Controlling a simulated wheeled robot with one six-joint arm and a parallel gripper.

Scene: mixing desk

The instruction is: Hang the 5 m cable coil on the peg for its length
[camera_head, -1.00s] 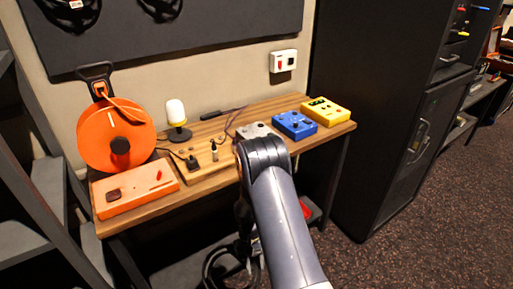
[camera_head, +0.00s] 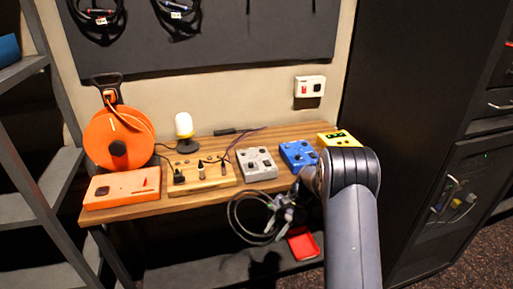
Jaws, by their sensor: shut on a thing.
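My gripper (camera_head: 290,200) is in front of the desk's front edge, partly hidden behind my own arm. It is shut on a black cable coil (camera_head: 241,232), which hangs to the left of the gripper, below the desk top. No length label is readable on it. The dark peg board (camera_head: 220,50) is on the wall above the desk. Two black coils hang at its left, one (camera_head: 103,33) with a red and white tag and one (camera_head: 181,24) with a blue and white tag. Thin pegs (camera_head: 248,8) without coils show farther right, cut by the picture's top edge.
The wooden desk (camera_head: 215,205) bears an orange cable reel (camera_head: 105,138), a white lamp (camera_head: 184,126), an orange box (camera_head: 122,188) and grey, blue and yellow pedals. A black cabinet (camera_head: 415,80) stands right, grey shelves (camera_head: 30,180) left.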

